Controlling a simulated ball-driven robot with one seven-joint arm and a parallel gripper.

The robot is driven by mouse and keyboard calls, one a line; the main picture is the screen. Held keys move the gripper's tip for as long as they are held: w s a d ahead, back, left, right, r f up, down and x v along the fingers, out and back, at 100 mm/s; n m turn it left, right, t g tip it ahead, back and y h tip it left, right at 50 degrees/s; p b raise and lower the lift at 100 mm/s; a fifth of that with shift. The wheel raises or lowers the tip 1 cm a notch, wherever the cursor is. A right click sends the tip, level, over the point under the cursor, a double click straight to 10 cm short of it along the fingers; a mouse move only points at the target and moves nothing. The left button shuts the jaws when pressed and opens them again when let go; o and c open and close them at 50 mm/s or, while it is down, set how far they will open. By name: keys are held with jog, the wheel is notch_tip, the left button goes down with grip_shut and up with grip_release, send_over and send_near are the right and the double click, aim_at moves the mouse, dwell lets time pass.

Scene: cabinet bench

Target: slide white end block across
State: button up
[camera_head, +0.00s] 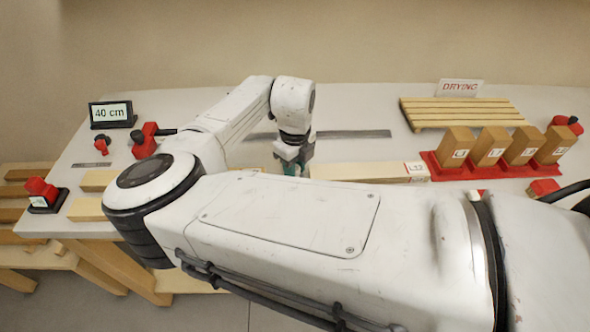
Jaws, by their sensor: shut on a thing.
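A long pale wooden block (360,173) lies on the bench right of my gripper. Its right end carries a white label with dark lettering, perhaps "L12", and a red corner. My gripper (291,167) points down at the block's left visible part. It is shut on the block, though my own arm hides the lower fingers and the grip itself. A bit of pale wood shows left of the gripper; I cannot tell if it is the same block.
A red rack (450,172) with several upright wooden blocks stands at the right. A slatted drying rack (462,112) is behind it. A flat metal strip (355,134) lies behind the gripper. A "40 cm" display (110,114) and red clamps (145,141) are at the left.

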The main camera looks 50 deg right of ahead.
jog(key=shift+w+d+b, duration=0.45)
jog(key=shift+w+d, duration=0.4)
jog(key=shift+d, duration=0.25)
jog(key=shift+w+d+b, duration=0.45)
jog(key=shift+w+d, duration=0.4)
jog(key=shift+d, duration=0.2)
jog(key=shift+w+d, duration=0.35)
jog(key=shift+d, duration=0.15)
jog(key=o, duration=1)
notch_tip(320, 180, up, 9)
jog(key=p, duration=0.6)
jog(key=shift+s, duration=0.1)
